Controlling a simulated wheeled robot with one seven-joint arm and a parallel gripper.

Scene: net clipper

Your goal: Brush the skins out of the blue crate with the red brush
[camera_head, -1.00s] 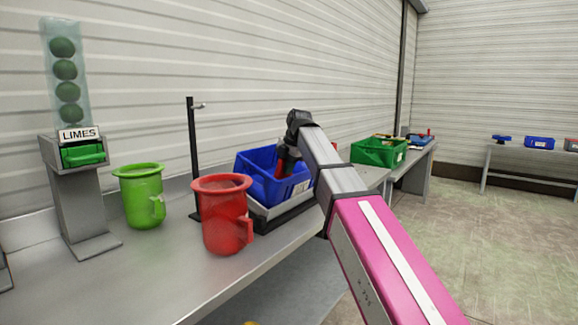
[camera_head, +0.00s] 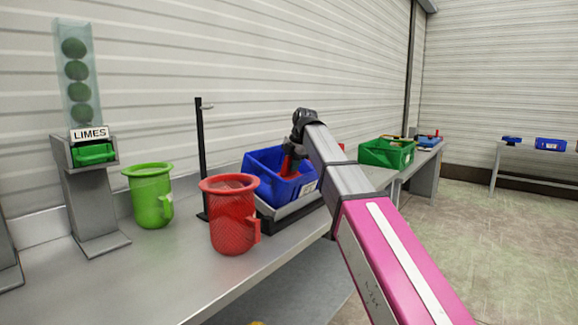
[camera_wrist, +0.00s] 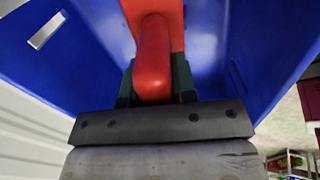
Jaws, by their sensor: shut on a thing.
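The blue crate (camera_head: 264,164) stands on a grey tray on the bench, right of the red mesh jug. My gripper (camera_head: 292,155) reaches down over the crate, shut on the red brush (camera_head: 287,171). In the wrist view, the red brush (camera_wrist: 153,60) has its handle between the dark jaws and its head points into the blue crate (camera_wrist: 75,50). The bristles are hidden. I see no skins in the crate; most of its floor is hidden.
The red jug (camera_head: 229,215) stands close in front of the crate, with a green jug (camera_head: 150,195) further left. A thin black post (camera_head: 201,160) stands behind the red jug. A lime dispenser (camera_head: 85,150) is at far left. A green crate (camera_head: 388,153) lies beyond my arm.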

